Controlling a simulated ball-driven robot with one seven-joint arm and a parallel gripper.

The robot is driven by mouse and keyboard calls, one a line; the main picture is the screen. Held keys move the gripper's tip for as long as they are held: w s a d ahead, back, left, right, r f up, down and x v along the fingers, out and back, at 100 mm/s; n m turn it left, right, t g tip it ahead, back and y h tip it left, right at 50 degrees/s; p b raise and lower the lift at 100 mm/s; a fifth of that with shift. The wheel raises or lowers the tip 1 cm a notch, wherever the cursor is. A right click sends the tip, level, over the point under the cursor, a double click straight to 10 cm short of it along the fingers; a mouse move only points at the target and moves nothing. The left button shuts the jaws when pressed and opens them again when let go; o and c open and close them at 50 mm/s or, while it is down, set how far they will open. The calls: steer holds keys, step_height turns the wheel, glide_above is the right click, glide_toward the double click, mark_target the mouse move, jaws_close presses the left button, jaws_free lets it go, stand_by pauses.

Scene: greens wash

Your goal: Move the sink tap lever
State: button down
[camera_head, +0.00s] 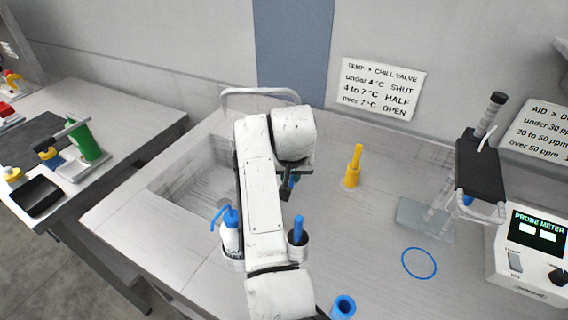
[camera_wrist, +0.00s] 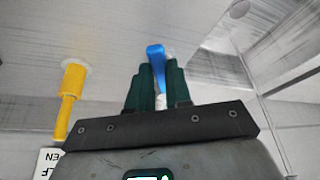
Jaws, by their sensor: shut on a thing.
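A blue lever (camera_wrist: 156,58), which looks like the sink tap lever, stands between the two dark green fingers of my gripper (camera_wrist: 159,76) in the wrist view. My gripper is shut on it, and the lever's blue end shows beyond the fingertips. In the head view my gripper (camera_head: 288,184) is beside the sink (camera_head: 182,183), largely hidden under my white arm. The grey tap spout (camera_head: 258,92) arches behind my arm.
A yellow valve handle (camera_head: 354,168) stands upright right of my gripper; it also shows in the wrist view (camera_wrist: 71,88). A wash bottle (camera_head: 230,232) and a blue-topped holder (camera_head: 298,238) stand close to my arm. A blue ring (camera_head: 419,263) lies at right.

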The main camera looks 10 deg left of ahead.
steer(key=shift+w+d+r+n+y+p, duration=0.1)
steer(key=shift+d+n+y+p, duration=0.25)
steer(key=shift+n+p, duration=0.2)
steer(key=c, duration=1)
jaws_free()
steer(key=shift+c, duration=0.2)
steer(key=b+v, duration=0.1)
steer(key=v, duration=0.9)
steer(key=shift+r+b, duration=0.3)
steer(key=shift+r, duration=0.05)
